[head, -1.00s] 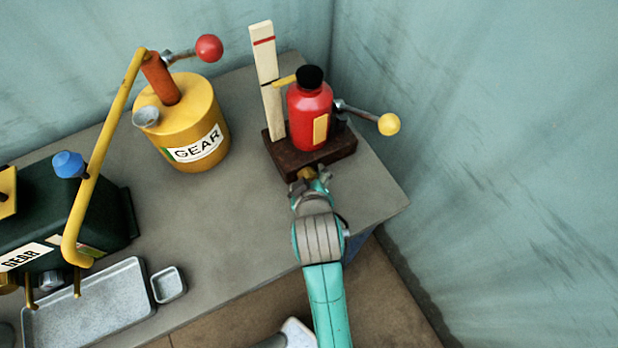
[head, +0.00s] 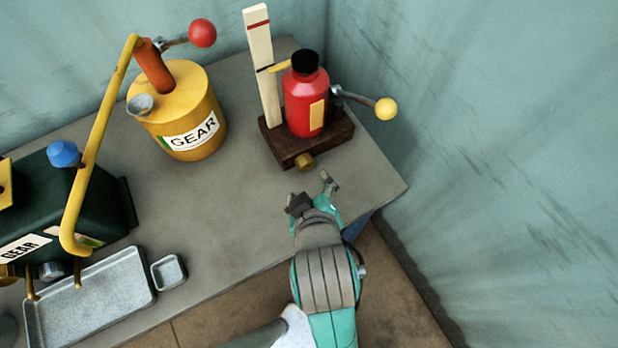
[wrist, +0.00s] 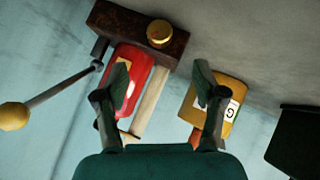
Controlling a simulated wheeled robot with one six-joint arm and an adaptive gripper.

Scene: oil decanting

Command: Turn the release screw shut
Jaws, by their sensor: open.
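The release screw is a brass knob (head: 304,161) on the front face of the dark wooden base (head: 340,138) of the red bottle jack (head: 306,98). It also shows in the wrist view (wrist: 160,33), above and between the fingers. My gripper (head: 313,190) is open and empty, a short way in front of the knob and apart from it. Its two fingers are spread wide in the wrist view (wrist: 160,82). Whether the screw is shut cannot be told.
A lever with a yellow ball (head: 385,109) sticks out right of the jack, and a marked post (head: 262,70) stands behind. A yellow gear oil can (head: 180,110), a dark green container (head: 95,195), a tray (head: 100,295) and a small dish (head: 168,271) are to the left.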

